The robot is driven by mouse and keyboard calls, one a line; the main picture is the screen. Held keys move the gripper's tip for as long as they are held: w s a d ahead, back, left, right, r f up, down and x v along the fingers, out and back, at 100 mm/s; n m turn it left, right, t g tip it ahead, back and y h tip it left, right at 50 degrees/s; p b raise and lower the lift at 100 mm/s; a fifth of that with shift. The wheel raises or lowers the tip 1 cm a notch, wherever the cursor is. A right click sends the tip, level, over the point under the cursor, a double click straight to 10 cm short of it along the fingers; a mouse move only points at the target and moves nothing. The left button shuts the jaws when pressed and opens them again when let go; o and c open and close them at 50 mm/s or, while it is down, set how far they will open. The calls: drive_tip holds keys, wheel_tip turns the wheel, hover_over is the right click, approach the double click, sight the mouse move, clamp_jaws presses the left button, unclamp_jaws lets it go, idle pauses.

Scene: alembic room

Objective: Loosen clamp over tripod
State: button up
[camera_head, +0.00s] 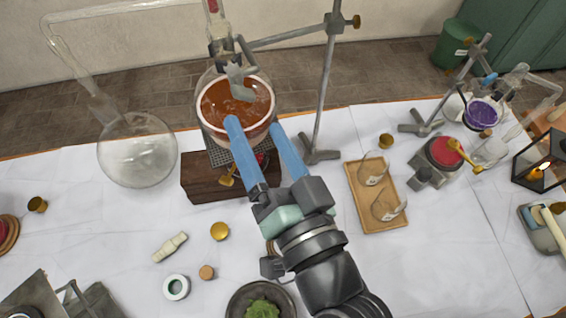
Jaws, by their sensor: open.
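A round glass flask (205,95) with orange-brown liquid stands over a wire gauze (216,153) above a dark wooden block (205,185). Tripod legs are hard to make out.
A large clear flask (138,150) with a bent tube stands left. A wooden tray (377,212) with glass pieces lies right of my gripper. A second stand (450,90) with purple liquid is at far right. Small items and a dark bowl (240,292) lie in front.

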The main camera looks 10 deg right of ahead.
drive_tip(key=p+v, duration=0.2)
drive_tip(key=v, duration=0.4)
drive_tip(key=shift+s+p, duration=0.35)
drive_tip(key=shift+p, duration=0.05)
drive_tip(key=shift+d, duration=0.1)
idle(0.3)
drive_tip(key=w+a+r+n+t+y, duration=0.1)
drive_tip(key=w+a+r+n+t, duration=0.15)
drive_tip(key=w+r, duration=0.4)
drive_tip(key=w+a+r+n+t, duration=0.2)
drive_tip(key=w+r+n, duration=0.15)
drive_tip(key=r, duration=0.65)
wheel_tip(320, 180, up, 24)
drive_tip(key=s+d+m+t+h, duration=0.1)
drive_tip(key=s+t+h, duration=0.1)
drive_tip(key=t+h, duration=0.3)
drive_tip(key=shift+t, duration=0.25)
